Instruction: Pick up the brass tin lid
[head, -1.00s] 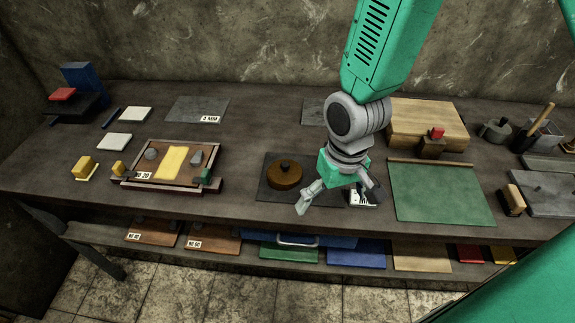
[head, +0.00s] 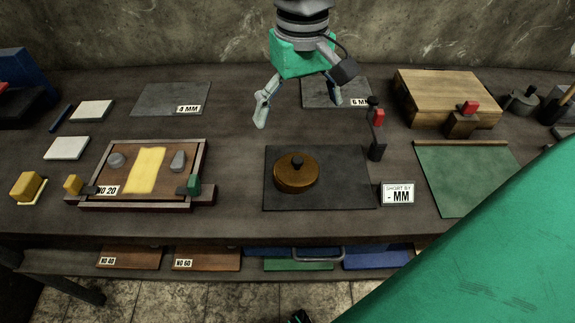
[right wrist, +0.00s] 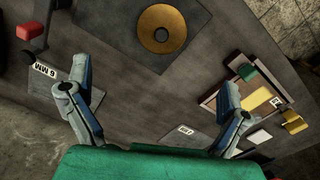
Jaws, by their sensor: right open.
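The brass tin lid (head: 296,176) is a round brown-gold disc with a dark knob. It lies flat on the left part of a dark square plate (head: 345,190) near the table's front. In the right wrist view the lid (right wrist: 162,24) is at the top middle, fully visible. My right gripper (head: 299,110) is open and empty, its fingers apart, above the table. In the head view it appears behind the lid and apart from it. Both fingers also show in the right wrist view (right wrist: 156,76), below the lid in the picture. My left gripper is not in view.
A small upright stand with a red part (head: 377,125) is behind the plate's right corner. A "- MM" sign (head: 398,194) stands at its front right. A framed tray (head: 207,160) is to the left. A wooden box (head: 446,90) and green mat (head: 455,185) are to the right.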

